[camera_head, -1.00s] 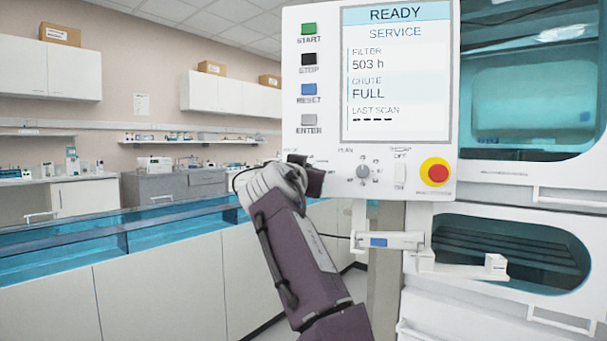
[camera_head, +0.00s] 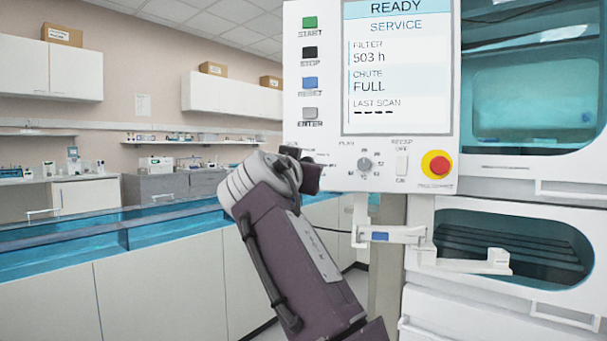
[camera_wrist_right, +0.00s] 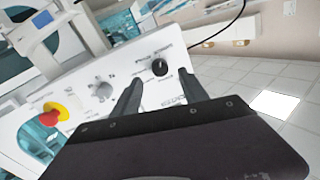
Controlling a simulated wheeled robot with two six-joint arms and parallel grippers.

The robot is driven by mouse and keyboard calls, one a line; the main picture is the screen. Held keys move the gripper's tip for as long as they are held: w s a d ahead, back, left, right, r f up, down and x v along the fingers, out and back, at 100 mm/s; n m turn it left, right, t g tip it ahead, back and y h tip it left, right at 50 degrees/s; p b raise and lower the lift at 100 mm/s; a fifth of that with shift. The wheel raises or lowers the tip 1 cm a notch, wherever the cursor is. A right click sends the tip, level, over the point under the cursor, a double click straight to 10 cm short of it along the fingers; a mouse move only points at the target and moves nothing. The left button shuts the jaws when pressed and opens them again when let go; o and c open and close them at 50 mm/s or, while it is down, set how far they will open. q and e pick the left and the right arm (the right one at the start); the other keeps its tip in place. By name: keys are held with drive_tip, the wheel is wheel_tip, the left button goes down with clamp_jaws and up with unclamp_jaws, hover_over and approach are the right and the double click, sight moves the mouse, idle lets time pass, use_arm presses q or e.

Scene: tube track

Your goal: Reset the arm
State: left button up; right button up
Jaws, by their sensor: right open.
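A white control panel (camera_head: 372,155) stands in front of me, with green START, black STOP, blue RESET (camera_head: 310,83) and grey ENTER buttons. Its screen (camera_head: 396,65) reads READY, SERVICE, FILTER 503 h, CHUTE FULL. My right gripper (camera_wrist_right: 160,79) is open at the panel's lower left, its fingers apart and empty. In the right wrist view a black knob (camera_wrist_right: 160,67) shows between the fingertips; I cannot tell whether they touch it. In the head view my wrist hides this corner. A grey dial (camera_head: 364,164) and a red stop button (camera_head: 439,165) sit to the right.
A white bracket (camera_head: 393,235) juts out below the panel. The machine's teal-windowed chambers (camera_head: 533,95) stand at the right. A long counter with a teal trough (camera_head: 165,230) runs along the left. Cabinets (camera_head: 232,95) hang at the back.

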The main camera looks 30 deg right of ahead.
drive_tip(key=v, duration=0.3)
drive_tip(key=shift+s, duration=0.1)
